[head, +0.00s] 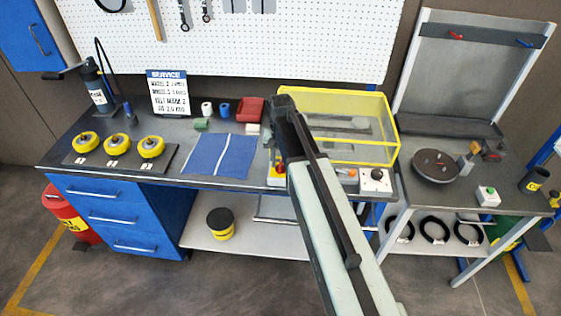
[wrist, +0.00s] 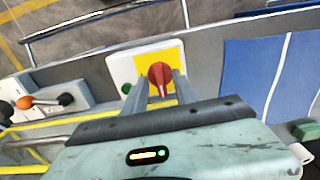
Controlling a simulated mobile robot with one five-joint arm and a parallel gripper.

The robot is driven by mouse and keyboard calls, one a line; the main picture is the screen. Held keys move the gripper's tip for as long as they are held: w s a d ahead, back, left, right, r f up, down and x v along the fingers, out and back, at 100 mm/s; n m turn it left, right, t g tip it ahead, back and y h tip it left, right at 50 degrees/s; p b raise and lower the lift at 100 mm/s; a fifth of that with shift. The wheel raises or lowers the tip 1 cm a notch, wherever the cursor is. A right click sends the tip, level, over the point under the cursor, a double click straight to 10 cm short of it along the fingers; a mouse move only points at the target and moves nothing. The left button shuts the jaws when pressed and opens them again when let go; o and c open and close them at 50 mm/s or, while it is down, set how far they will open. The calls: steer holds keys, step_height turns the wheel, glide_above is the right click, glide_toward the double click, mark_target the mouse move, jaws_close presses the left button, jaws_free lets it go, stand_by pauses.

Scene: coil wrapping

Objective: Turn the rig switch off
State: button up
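The rig switch (wrist: 160,74) is a red rotary knob on a yellow plate, on a white box beside a green button (wrist: 126,88). In the head view the switch box (head: 276,181) stands at the bench's front edge, partly hidden by my arm. My gripper (wrist: 161,84) is at the knob, with one finger on each side of it. The fingers are apart; I cannot tell whether they touch the knob. In the head view my gripper (head: 273,150) is above the box, and its fingertips are hard to make out.
A yellow-framed clear guard (head: 340,90) stands right behind the gripper. A box with a black knob (head: 376,181) and an orange-ended lever (head: 346,172) lie to the right. A blue mat (head: 222,154) lies to the left. A side table (head: 455,197) stands at the far right.

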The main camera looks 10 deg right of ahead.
mark_target(281, 164)
step_height(281, 164, up, 8)
steer(key=p, duration=0.7)
steer(key=shift+f, duration=0.4)
steer(key=f+b, duration=0.2)
steer(key=b, duration=0.1)
steer(key=shift+s+f, duration=0.3)
steer(key=shift+f, duration=0.1)
steer(key=s+f+b, duration=0.3)
steer(key=shift+d, duration=0.1)
steer(key=s+f+n+b, duration=0.2)
steer(key=s+n+b, duration=0.1)
steer(key=s, duration=0.7)
steer(key=shift+s+f, duration=0.3)
steer(key=shift+f, duration=0.05)
